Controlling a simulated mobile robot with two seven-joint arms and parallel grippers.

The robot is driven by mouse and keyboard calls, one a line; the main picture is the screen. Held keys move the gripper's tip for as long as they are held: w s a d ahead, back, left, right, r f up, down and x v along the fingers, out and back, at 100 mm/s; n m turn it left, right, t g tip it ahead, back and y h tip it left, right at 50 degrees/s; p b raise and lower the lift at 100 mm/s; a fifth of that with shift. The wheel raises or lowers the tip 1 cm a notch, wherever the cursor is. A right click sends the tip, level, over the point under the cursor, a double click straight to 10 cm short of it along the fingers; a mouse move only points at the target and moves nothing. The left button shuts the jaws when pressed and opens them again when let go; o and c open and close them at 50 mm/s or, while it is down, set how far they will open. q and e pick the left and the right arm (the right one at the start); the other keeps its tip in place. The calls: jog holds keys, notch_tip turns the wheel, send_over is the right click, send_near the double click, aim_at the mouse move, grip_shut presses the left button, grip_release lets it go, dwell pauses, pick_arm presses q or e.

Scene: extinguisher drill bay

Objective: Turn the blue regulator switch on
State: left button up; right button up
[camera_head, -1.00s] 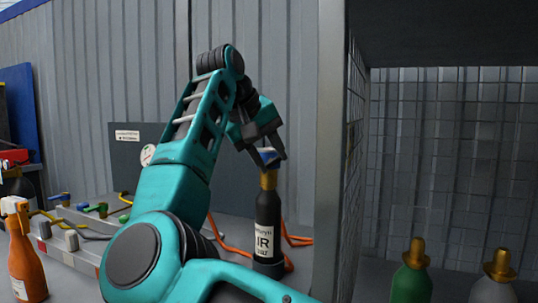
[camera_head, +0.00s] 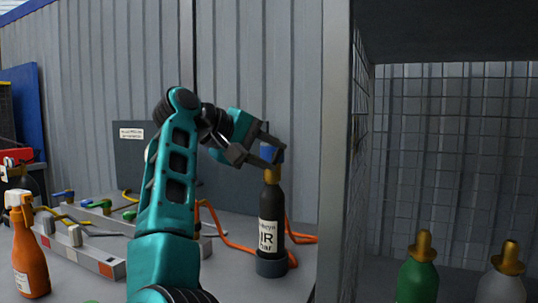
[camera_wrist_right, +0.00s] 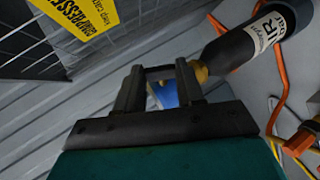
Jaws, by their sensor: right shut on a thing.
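The blue regulator switch (camera_head: 271,153) sits on top of a black cylinder (camera_head: 268,220) with a brass neck and a white label. The cylinder stands upright in a dark round base on the bench. My right gripper (camera_head: 268,157) is at the top of the cylinder, shut on the blue switch. In the right wrist view the blue switch (camera_wrist_right: 166,95) shows between the two fingers, partly hidden by them, with the brass neck (camera_wrist_right: 201,72) just beyond. My left gripper is not in view.
A mesh cage wall (camera_head: 345,150) stands close to the right of the cylinder. Green (camera_head: 418,270) and grey (camera_head: 503,280) cylinders are at the lower right. An orange hose (camera_head: 235,243) lies around the base. An orange spray bottle (camera_head: 28,255) and grey manifold blocks (camera_head: 95,258) are at left.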

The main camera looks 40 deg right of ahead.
dwell(0.4)
jog(key=o, duration=1.1)
jog(key=shift+c, duration=0.2)
jog(key=p+v, duration=0.2)
jog(key=v, duration=1.1)
jog(key=shift+f, duration=0.1)
